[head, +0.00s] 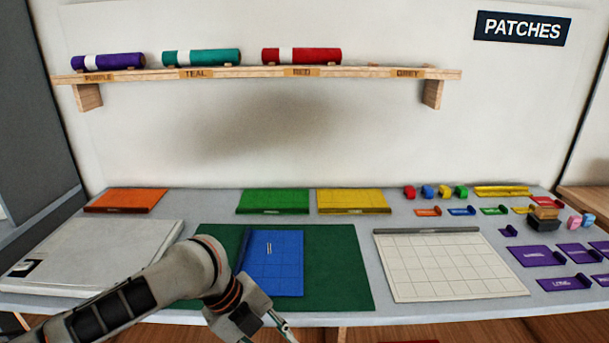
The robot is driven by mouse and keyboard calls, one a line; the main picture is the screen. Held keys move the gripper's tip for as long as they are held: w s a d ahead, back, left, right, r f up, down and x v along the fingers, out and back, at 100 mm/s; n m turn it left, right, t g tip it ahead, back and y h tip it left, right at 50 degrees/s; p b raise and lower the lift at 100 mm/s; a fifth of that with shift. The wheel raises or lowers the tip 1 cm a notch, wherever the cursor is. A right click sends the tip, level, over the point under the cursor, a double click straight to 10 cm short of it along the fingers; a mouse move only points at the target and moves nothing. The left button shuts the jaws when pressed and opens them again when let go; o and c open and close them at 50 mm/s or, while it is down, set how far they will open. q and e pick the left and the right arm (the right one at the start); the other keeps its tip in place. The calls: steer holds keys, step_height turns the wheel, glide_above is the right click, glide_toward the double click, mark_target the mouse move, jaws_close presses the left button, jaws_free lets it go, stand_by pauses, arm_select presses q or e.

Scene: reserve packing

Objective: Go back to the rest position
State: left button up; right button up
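My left arm comes in from the lower left, and my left gripper (284,325) is low over the front edge of the table (345,319). It is near the lower edge of a blue gridded board (276,262), which lies on a dark green mat (335,262). Only part of the gripper's fingers shows, so its opening cannot be told. My arm hides part of the mat's left side. My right gripper is not in view.
A white case (95,255) lies at left, a white gridded board (450,265) at right. Orange (127,200), green (273,200) and yellow (352,200) boards line the back. Small coloured pieces and purple holders (537,256) crowd the right. A shelf (255,73) holds purple, teal and red rolls.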

arm_select(q)
step_height(320, 180, down, 11)
steer(key=w+d+n+t+h, duration=0.25)
steer(key=n+t, duration=0.35)
steer(key=n, duration=0.8)
steer(key=s+a+f+n+t+y, duration=0.2)
steer(key=s+a+f+n, duration=0.3)
steer(key=a, duration=0.4)
steer(key=s+a+f+n+t+y, duration=0.2)
steer(key=s+a+f+n, duration=0.3)
steer(key=s+a+f, duration=0.3)
steer(key=shift+s+a+f+y, duration=0.15)
steer(key=shift+s+a+y, duration=0.1)
steer(key=shift+a+y, duration=0.45)
